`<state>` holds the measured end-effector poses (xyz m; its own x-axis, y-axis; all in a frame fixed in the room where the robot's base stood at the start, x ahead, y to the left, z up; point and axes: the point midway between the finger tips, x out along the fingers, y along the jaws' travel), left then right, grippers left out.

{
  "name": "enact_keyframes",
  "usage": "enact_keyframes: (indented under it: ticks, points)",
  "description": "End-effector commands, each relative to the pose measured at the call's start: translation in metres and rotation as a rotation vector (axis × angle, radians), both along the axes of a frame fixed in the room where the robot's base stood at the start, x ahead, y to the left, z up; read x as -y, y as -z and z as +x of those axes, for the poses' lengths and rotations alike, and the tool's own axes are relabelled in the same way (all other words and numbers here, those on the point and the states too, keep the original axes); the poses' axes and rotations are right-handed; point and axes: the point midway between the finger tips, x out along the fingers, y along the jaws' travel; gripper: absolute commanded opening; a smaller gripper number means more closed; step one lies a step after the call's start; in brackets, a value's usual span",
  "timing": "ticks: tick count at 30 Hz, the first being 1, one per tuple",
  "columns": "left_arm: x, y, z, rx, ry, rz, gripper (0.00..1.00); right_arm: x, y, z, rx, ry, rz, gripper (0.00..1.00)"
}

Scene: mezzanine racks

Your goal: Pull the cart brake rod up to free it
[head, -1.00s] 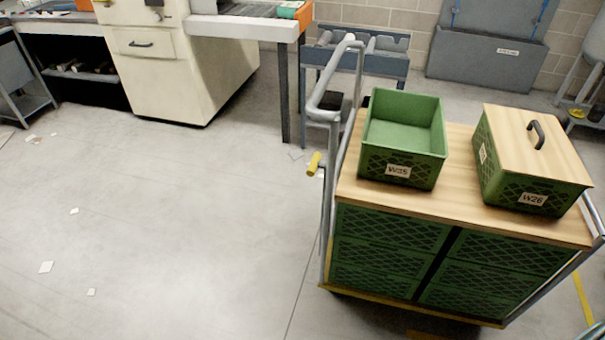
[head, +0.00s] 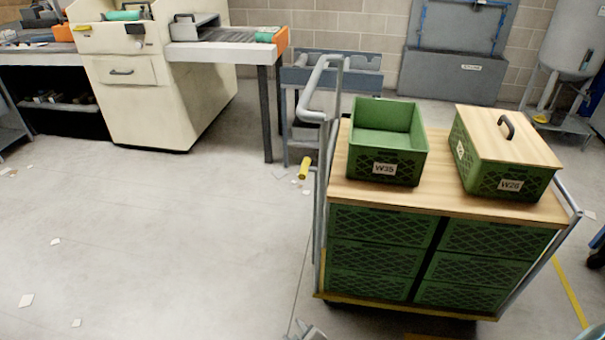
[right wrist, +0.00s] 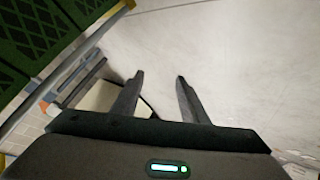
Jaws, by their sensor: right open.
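The cart (head: 440,200) stands right of centre in the head view, with a wooden top and green crates below. The brake rod's yellow grip (head: 304,167) shows at the cart's left side, beside the grey tube handle (head: 321,110). My right gripper (head: 309,331) just enters at the bottom edge of the head view, low and in front of the cart's left corner, apart from the yellow grip. In the right wrist view its two fingers (right wrist: 159,80) are spread with nothing between them. The cart's green side (right wrist: 40,45) and grey tube lie at upper left there. My left gripper is not in view.
An open green crate W35 (head: 388,158) and a lidded crate W26 (head: 500,182) stand on the cart. A cream machine (head: 150,100) and a roller table (head: 333,72) are behind. The floor left of the cart is clear apart from paper scraps.

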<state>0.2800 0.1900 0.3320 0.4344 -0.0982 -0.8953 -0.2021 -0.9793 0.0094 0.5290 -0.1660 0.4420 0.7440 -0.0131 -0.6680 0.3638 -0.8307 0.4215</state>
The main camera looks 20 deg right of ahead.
Motion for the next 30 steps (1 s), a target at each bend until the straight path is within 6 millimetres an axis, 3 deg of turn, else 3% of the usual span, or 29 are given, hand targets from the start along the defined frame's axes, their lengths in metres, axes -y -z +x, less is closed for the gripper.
enact_keyframes:
  ticks: [5, 8, 12, 15, 18, 21, 23, 30]
  points:
    - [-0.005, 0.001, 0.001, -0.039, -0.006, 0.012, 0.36, 0.008, -0.052, 0.065, 0.107, 0.012, -0.123, 0.4]
    - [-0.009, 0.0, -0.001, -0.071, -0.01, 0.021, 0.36, 0.018, -0.1, 0.106, 0.191, 0.044, -0.217, 0.4]
    - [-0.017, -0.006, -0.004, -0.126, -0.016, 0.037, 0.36, 0.039, -0.195, 0.16, 0.345, 0.14, -0.371, 0.4]
    - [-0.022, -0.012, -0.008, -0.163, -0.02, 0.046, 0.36, 0.054, -0.261, 0.181, 0.447, 0.228, -0.456, 0.4]
    - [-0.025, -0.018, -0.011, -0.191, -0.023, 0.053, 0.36, 0.065, -0.312, 0.188, 0.523, 0.306, -0.512, 0.4]
    - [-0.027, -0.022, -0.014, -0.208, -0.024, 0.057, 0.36, 0.072, -0.344, 0.189, 0.57, 0.357, -0.545, 0.4]
    - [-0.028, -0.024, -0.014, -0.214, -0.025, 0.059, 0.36, 0.075, -0.354, 0.189, 0.584, 0.376, -0.555, 0.4]
    - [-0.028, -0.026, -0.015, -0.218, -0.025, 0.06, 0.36, 0.076, -0.36, 0.188, 0.593, 0.385, -0.56, 0.4]
